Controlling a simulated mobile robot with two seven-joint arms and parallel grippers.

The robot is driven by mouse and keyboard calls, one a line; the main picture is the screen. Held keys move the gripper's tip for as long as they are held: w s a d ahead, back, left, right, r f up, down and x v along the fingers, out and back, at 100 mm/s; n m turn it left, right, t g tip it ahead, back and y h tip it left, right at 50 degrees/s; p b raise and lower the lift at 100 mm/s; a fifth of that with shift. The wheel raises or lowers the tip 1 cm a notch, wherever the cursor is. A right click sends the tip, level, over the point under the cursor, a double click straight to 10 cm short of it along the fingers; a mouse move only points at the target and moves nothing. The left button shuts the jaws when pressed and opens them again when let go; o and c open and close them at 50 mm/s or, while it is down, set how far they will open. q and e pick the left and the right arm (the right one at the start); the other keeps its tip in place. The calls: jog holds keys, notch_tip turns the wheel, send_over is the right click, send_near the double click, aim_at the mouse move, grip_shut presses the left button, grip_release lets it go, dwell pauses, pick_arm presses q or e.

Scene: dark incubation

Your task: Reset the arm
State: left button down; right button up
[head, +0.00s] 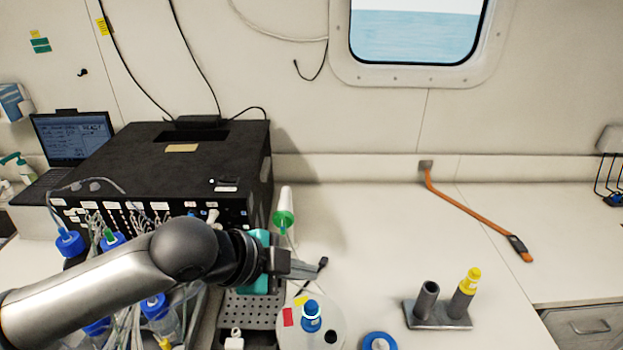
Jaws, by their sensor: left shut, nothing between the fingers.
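My left arm comes in from the left across the front of the black box instrument. My left gripper (304,270) is shut and empty, with its fingers pointing right. My right gripper does not show.
Blue-capped bottles (70,242) crowd the lower left. The right worktop is mostly clear.

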aim_at(310, 314)
pick_arm(q)
jog(key=s+d+f+n, duration=0.1)
jog(key=s+f+n, duration=0.3)
jog(key=s+n, duration=0.15)
jog(key=s+a+f+n+g+y, duration=0.1)
jog(key=s+a+f+n+y, duration=0.3)
jog(key=s+a+f+n, duration=0.25)
jog(key=s+a+f+n+g+y, duration=0.1)
jog(key=s+a+f+n+y, duration=0.25)
jog(key=s+a+n, duration=0.4)
notch_tip(310, 314, down, 32)
jog(key=a+m+g+b, duration=0.1)
jog(key=a+m+b, duration=0.1)
jog(key=b, duration=0.9)
jog(key=s+f+b, duration=0.3)
jog(key=s+f, duration=0.2)
jog(key=f, duration=0.4)
jog(key=s+a+f+g+b, duration=0.1)
jog(key=s+f+b, duration=0.3)
jog(key=f, duration=0.5)
jog(key=s+a+f+b, duration=0.1)
jog(key=s+f+b, duration=0.3)
jog(key=s+f, duration=0.3)
jog(key=shift+a+f, duration=0.25)
jog(key=shift+f, duration=0.7)
jog(key=shift+s, duration=0.1)
